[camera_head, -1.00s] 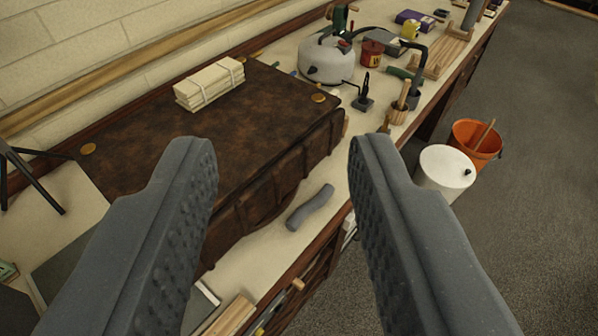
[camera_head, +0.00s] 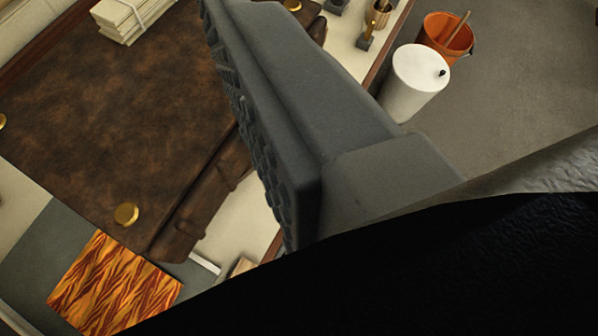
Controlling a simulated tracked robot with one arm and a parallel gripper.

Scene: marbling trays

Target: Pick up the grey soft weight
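The grey soft weight is not visible now. One grey finger of my gripper (camera_head: 285,110), with a studded inner face, crosses the middle of the view and covers part of the pale counter (camera_head: 240,210). I cannot make out the other finger, so the gap between them does not show. Whether anything is held is hidden. A large black shape and a grey edge cover the lower right.
A dark brown leather-like case (camera_head: 120,120) with brass studs fills the left. A pale bundle (camera_head: 128,18) lies on it. An orange marbled sheet (camera_head: 112,287) is at lower left. A white cylinder (camera_head: 415,80) and an orange bucket (camera_head: 447,38) stand on the grey floor.

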